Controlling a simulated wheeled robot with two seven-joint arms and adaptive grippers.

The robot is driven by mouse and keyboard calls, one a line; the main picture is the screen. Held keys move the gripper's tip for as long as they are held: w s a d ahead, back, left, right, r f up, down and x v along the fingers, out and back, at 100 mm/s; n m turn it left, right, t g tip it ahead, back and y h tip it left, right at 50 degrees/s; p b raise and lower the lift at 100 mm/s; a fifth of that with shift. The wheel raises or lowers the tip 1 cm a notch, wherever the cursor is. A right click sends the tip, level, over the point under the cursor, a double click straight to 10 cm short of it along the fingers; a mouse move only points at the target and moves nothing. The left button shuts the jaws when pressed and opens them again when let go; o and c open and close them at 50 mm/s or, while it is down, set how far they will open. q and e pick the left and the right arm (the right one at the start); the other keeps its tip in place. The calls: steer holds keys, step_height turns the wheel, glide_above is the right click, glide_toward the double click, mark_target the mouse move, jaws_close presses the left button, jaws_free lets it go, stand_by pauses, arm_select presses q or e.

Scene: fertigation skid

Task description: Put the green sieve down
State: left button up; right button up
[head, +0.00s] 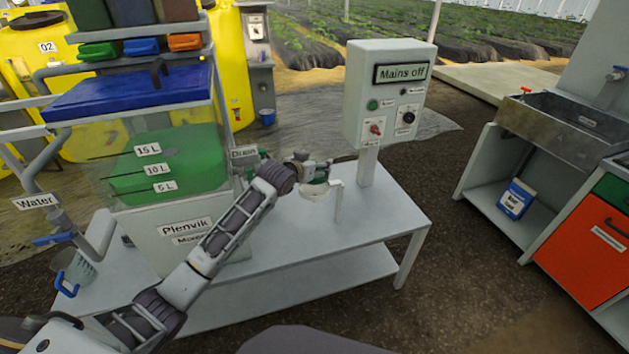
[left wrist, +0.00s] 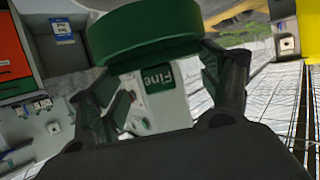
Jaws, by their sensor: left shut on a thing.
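The green sieve (head: 318,182) is at the end of my left arm, over the right part of the grey table (head: 285,243). In the left wrist view its round green part (left wrist: 150,32) fills the top middle, and a green label reading "Fine" shows below it. My left gripper (left wrist: 170,90) is shut on the sieve, with dark fingers on both sides of it. In the head view the left gripper (head: 312,172) partly hides the sieve, and I cannot tell if the sieve touches anything below. My right gripper is in neither view.
A small white post (head: 338,205) stands close beside the sieve. The control box (head: 388,95) reading "Mains off" stands behind it. The tank (head: 165,165) with green liquid is at the left. The table's front right is bare.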

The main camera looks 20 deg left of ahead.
arm_select(q)
steer(key=shift+f, duration=1.15)
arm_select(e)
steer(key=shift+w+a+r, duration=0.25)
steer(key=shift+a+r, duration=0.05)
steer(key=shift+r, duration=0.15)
arm_select(q)
steer(key=shift+f+b, duration=0.5)
steer(key=shift+f, duration=1.35)
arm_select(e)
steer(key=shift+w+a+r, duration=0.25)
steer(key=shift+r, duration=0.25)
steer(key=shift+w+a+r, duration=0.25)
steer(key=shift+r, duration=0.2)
arm_select(q)
steer(key=shift+f, duration=0.1)
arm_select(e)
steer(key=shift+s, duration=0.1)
arm_select(q)
steer(key=o, duration=1)
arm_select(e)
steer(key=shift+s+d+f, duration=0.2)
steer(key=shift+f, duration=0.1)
